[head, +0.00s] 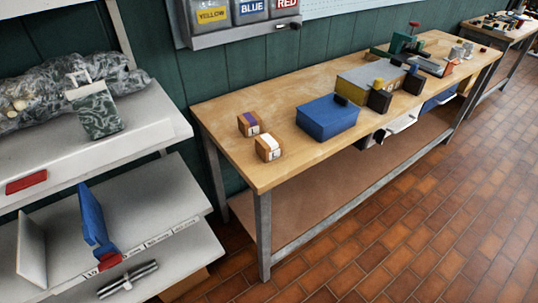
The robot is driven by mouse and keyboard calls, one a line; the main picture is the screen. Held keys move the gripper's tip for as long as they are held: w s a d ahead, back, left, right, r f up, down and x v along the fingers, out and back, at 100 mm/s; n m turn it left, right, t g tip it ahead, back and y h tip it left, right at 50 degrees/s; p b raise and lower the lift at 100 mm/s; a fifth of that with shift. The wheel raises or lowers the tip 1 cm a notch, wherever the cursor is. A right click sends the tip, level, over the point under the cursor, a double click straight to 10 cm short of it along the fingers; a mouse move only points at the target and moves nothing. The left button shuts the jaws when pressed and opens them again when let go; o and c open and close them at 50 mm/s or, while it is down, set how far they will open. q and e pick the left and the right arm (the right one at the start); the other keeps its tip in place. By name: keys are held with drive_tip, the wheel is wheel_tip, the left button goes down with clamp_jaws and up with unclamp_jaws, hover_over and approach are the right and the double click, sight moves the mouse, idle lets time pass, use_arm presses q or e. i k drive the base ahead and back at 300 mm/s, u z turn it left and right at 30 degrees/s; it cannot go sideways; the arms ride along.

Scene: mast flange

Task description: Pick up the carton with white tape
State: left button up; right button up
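The carton with white tape (268,148) is a small brown box with a white strip over its top and a label on its front. It stands on the wooden workbench (285,172) near the bench's left end. A similar small carton with purple tape (249,124) stands just behind it and to the left, a small gap apart. Neither of my grippers shows in the head view.
A blue box (328,117) stands to the right of the cartons. Farther right is a grey and yellow case (371,79) with small containers. A grey shelf unit (150,205) stands at the left, apart from the bench. The tiled floor (400,220) in front is clear.

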sight(269, 146)
drive_tip(key=z, duration=0.1)
drive_tip(key=k, duration=0.4)
drive_tip(key=u, duration=0.9)
drive_tip(key=i, duration=1.4)
drive_tip(key=z, duration=0.65)
